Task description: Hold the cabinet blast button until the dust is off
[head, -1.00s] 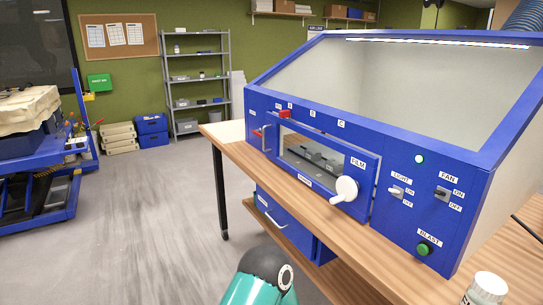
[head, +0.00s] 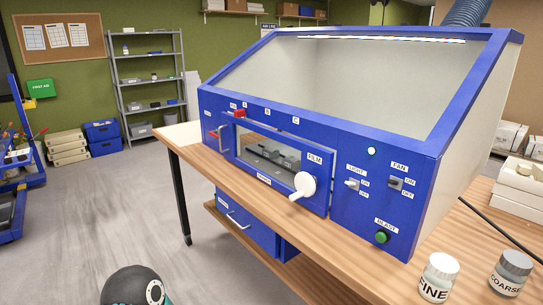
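The blue blast cabinet (head: 330,200) stands on the wooden bench. Its green blast button (head: 381,237) is at the lower right of the front panel, under a BLAST label. Above it are the light switch (head: 352,184), the fan switch (head: 395,183) and a lit round lamp (head: 371,152). A window (head: 268,154) in the front shows grey shapes inside; I cannot tell whether dust lies on them. A white knob (head: 303,187) sits at the window's right. Neither gripper is in view; only a dark and teal part of my arm shows at the bottom. Nothing touches the button.
A FINE jar (head: 438,278) and a COARSE jar (head: 511,273) stand on the bench (head: 390,277) at the front right. A black cable (head: 497,225) runs over the bench behind them. White blocks (head: 518,185) are stacked at the right.

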